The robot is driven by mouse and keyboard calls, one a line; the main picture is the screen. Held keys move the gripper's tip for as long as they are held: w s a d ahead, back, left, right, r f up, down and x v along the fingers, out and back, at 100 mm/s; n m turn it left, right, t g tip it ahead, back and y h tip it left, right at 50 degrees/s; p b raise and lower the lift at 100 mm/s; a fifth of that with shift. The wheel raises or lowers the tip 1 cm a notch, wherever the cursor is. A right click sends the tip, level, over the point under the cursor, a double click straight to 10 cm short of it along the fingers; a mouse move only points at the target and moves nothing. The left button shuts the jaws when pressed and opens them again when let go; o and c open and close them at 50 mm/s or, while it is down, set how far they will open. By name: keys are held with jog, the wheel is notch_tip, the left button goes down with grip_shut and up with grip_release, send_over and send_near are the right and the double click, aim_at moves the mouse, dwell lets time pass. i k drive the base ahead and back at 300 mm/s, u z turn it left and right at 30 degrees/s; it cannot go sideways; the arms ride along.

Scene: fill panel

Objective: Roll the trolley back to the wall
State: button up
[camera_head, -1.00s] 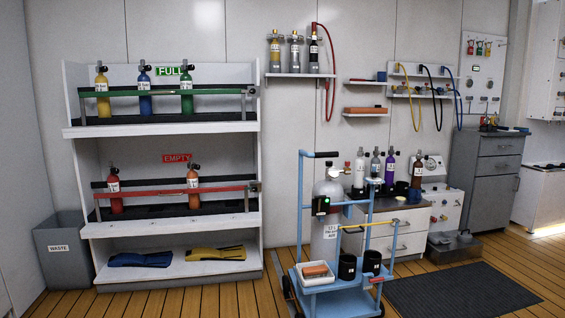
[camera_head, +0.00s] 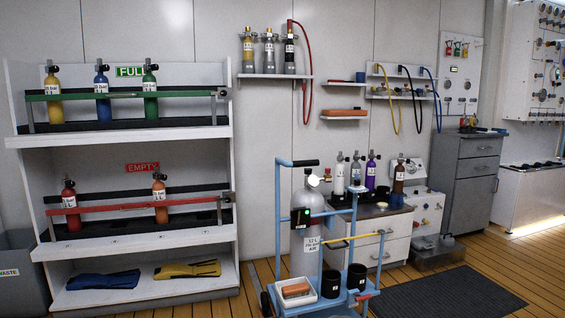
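The blue trolley (camera_head: 276,222) stands on the wooden floor in the lower middle of the head view, in front of the wall (camera_head: 262,140) and partly in front of the drawer cabinet. It carries a grey cylinder (camera_head: 309,196) with a hanging label, a white tray (camera_head: 296,298) with an orange item, and two black cups (camera_head: 357,277). A black grip sits on its upper handle (camera_head: 306,163), and a dark box with a green light hangs on it. Its lower edge is cut off by the frame. My gripper is not in view.
The white shelf rack (camera_head: 135,216) with FULL and EMPTY rows stands left of the trolley. The drawer cabinet (camera_head: 398,224) with several bottles is behind it to the right. A dark floor mat (camera_head: 450,297) lies at the right. A grey waste bin (camera_head: 18,280) is at the left edge.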

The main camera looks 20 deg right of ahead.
aim_at(334, 288)
jog(key=z, duration=0.1)
jog(key=i, duration=0.6)
jog(key=z, duration=0.75)
jog(key=i, duration=0.45)
jog(key=z, duration=0.45)
